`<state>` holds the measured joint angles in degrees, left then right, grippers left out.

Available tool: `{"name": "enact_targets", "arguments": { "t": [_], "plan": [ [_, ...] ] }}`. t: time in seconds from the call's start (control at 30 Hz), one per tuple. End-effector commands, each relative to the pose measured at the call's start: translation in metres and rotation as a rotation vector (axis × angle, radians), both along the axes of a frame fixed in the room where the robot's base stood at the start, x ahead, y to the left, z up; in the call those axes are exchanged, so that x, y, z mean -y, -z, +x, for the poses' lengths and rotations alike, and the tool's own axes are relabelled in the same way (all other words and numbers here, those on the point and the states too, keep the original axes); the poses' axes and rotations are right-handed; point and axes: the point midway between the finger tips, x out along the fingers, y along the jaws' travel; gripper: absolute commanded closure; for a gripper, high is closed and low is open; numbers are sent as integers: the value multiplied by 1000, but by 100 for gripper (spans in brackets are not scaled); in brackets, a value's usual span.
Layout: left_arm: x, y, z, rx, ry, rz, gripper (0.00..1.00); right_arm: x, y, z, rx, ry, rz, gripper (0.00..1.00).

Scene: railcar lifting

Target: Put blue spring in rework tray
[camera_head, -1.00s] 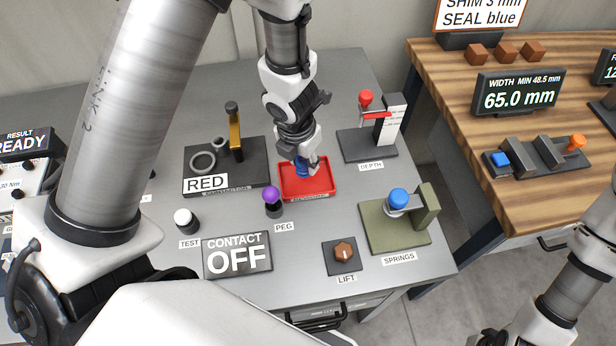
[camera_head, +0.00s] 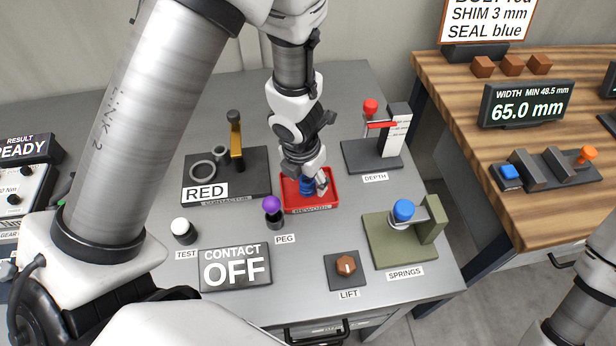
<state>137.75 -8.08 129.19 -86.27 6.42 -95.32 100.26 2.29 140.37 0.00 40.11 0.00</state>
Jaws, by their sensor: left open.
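The blue spring (camera_head: 306,187) is in the red rework tray (camera_head: 325,204), low between the tray walls. My left gripper (camera_head: 316,186) is open, pointing down over the tray, with its fingers right beside the spring. The gripper partly hides the spring, and I cannot tell whether a finger touches it. The springs stand (camera_head: 387,238) at the right of the grey table holds another blue-topped piece (camera_head: 403,210). My right gripper is out of view; only part of my right arm shows at the lower right.
A purple-topped peg (camera_head: 272,206) stands just left of the tray. The depth gauge (camera_head: 372,150) with a red top stands behind right. The lift knob (camera_head: 346,265) and contact sign (camera_head: 235,266) are in front. A wooden bench (camera_head: 440,75) is at the right.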

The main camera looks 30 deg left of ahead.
Motion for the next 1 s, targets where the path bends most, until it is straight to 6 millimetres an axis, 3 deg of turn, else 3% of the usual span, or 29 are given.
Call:
{"name": "enact_targets", "arguments": {
  "t": [0.3, 0.43, 0.6, 1.0],
  "plan": [
    [-2, -83, -10, 2, 0, 0, 39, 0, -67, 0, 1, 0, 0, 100],
    [-3, -109, -15, 1, 0, 0, 39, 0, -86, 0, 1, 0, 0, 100],
    [-3, -121, -18, 0, -1, 0, 39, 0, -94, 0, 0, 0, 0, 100],
    [-3, -119, -18, 0, 0, 0, 39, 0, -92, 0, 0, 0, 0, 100]
  ]
}}
